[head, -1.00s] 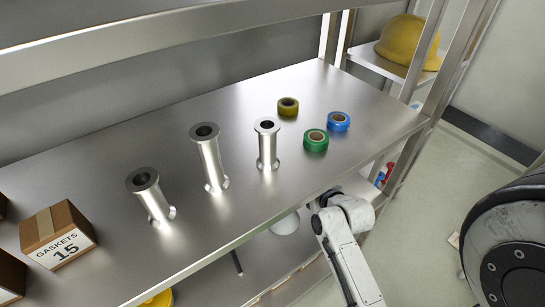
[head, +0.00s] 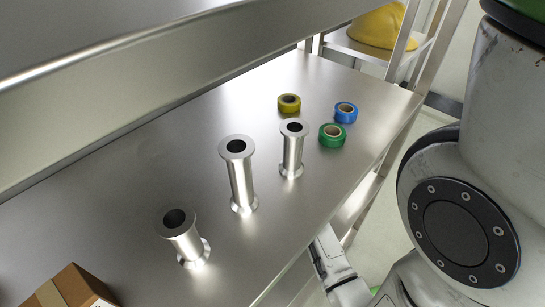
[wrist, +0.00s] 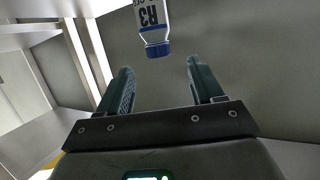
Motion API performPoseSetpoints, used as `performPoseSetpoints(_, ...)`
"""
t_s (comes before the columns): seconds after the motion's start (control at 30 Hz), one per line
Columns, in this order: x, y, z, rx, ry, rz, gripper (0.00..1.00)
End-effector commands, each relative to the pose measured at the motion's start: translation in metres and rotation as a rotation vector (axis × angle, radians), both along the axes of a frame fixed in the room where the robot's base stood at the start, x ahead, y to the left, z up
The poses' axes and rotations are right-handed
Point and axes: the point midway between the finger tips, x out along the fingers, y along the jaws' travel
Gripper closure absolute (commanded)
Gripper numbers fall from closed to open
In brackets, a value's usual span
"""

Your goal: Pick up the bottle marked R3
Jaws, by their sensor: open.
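The bottle marked R3 (wrist: 153,27) shows at the top of the wrist view, with a white label in dark letters and a blue cap. It appears upside down in that picture, and its far end is cut off by the frame edge. My gripper (wrist: 160,72) is open, its two green-grey fingers apart. The bottle lies beyond the fingertips, roughly in line with the gap, and is not touched. Neither the bottle nor my gripper's fingers can be made out in the head view, where the shelf hides what lies below it.
On the metal shelf (head: 120,160) stand three flanged steel tubes, the middle one (head: 241,180) tallest. Yellow (head: 289,104), blue (head: 345,112) and green (head: 332,135) tape rolls lie to their right. A cardboard box (head: 72,290) is at lower left. A yellow helmet (head: 378,27) sits on a shelf behind.

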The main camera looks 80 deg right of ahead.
Motion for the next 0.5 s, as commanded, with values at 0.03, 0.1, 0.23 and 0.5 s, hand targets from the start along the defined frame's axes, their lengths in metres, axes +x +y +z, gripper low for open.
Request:
performPoseSetpoints(0.03,0.005,-0.006,-0.003,0.000,-0.001,0.000,0.34)
performPoseSetpoints(0.1,0.010,-0.013,-0.005,0.000,-0.001,0.000,0.34)
performPoseSetpoints(0.23,0.015,-0.019,-0.007,0.000,-0.001,-0.001,0.34)
performPoseSetpoints(0.5,0.031,-0.045,-0.014,0.000,-0.001,-0.001,0.34)
